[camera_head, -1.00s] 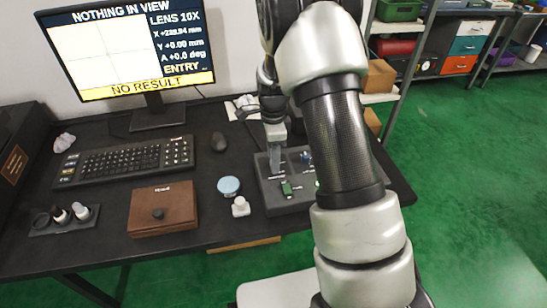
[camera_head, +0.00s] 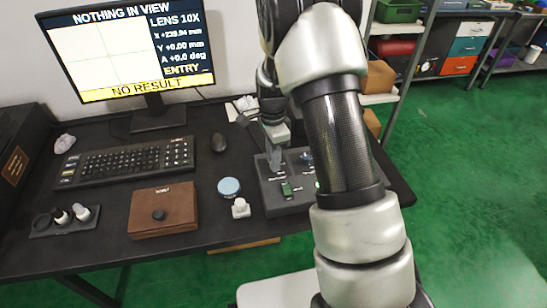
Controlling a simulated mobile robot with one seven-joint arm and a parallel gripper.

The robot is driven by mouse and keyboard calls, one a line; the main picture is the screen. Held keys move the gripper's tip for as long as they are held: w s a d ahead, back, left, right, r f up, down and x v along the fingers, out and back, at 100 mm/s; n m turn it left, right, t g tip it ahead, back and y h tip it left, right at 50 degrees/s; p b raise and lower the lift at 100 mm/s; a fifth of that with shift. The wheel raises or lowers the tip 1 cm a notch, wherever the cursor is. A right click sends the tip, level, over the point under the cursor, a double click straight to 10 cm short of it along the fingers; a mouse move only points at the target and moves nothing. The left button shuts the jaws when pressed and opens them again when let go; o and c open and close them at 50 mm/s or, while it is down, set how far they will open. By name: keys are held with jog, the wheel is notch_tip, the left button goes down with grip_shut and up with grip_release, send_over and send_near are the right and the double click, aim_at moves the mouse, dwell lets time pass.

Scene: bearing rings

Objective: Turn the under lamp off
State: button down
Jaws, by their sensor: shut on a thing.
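A dark grey control box (camera_head: 283,205) stands on the right part of the black desk, with a green switch (camera_head: 286,189) and small labels on its top. No lamp can be made out, and I cannot read which control belongs to the under lamp. My gripper (camera_head: 275,160) points down over the back left of the box, at a control there. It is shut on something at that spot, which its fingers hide. My arm covers the right side of the box.
A monitor (camera_head: 128,50) reading "NO RESULT" stands behind a keyboard (camera_head: 125,163) and a mouse (camera_head: 218,142). A brown case (camera_head: 163,211), a blue-topped round tin (camera_head: 229,187) and a small white piece (camera_head: 240,208) lie left of the box. Shelves stand at the right.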

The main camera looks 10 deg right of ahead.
jog(key=n, duration=0.4)
jog(key=shift+n, duration=0.3)
jog(key=n, duration=0.4)
jog(key=shift+s+p, duration=0.1)
jog(key=shift+p, duration=0.25)
jog(key=n, duration=0.9)
jog(key=shift+n+p, duration=0.3)
jog(key=shift+n, duration=0.1)
jog(key=c, duration=1.5)
grip_release()
jog(key=shift+c, duration=0.2)
notch_tip(320, 180, up, 18)
jog(key=p, duration=0.2)
jog(key=shift+s+a+f, duration=0.15)
jog(key=shift+a+f, duration=0.1)
jog(key=shift+a, duration=0.05)
